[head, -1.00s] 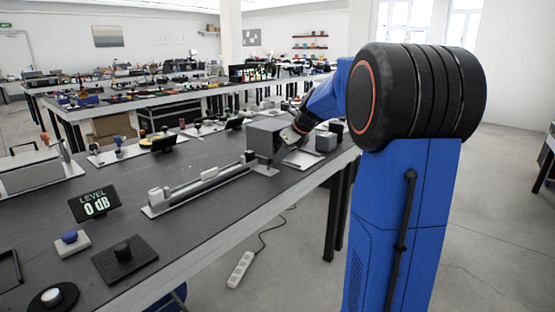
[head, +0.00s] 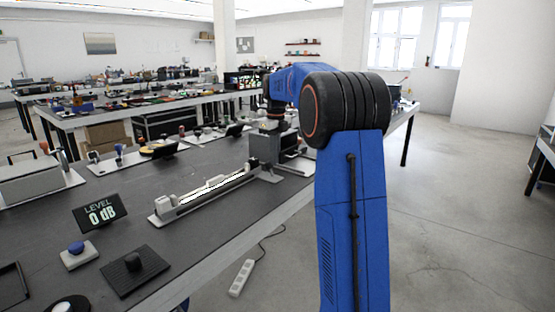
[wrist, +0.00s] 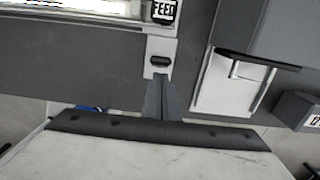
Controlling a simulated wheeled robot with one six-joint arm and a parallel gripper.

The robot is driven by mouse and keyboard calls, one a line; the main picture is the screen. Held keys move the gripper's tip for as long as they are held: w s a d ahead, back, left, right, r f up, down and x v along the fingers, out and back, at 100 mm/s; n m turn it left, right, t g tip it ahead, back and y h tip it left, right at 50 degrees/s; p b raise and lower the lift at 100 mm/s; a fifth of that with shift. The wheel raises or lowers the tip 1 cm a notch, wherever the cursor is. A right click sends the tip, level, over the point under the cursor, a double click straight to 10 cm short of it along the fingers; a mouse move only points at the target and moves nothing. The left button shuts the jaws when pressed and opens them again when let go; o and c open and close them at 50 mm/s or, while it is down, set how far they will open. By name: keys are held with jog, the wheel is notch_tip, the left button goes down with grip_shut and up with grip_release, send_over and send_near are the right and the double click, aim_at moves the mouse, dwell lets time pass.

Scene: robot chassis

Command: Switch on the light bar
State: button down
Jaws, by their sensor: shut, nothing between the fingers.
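The light bar (head: 208,194) lies along the bench in a long grey holder. Its strip glows bright white, and its lit end shows at the top left of the wrist view (wrist: 70,6). Beyond its right end, a small black switch (wrist: 160,62) sits on a light plate (wrist: 155,45). My gripper (wrist: 165,82) is shut and empty, its fingertips just below the switch in the wrist view. I cannot tell whether they touch it.
A black block marked FEED (wrist: 164,10) is close to the switch. A light bracket plate (wrist: 225,92) lies to the right.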

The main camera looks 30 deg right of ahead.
jog(key=shift+s+r, duration=0.1)
jog(key=shift+r, duration=0.2)
jog(key=shift+r, duration=0.55)
jog(key=shift+s, duration=0.1)
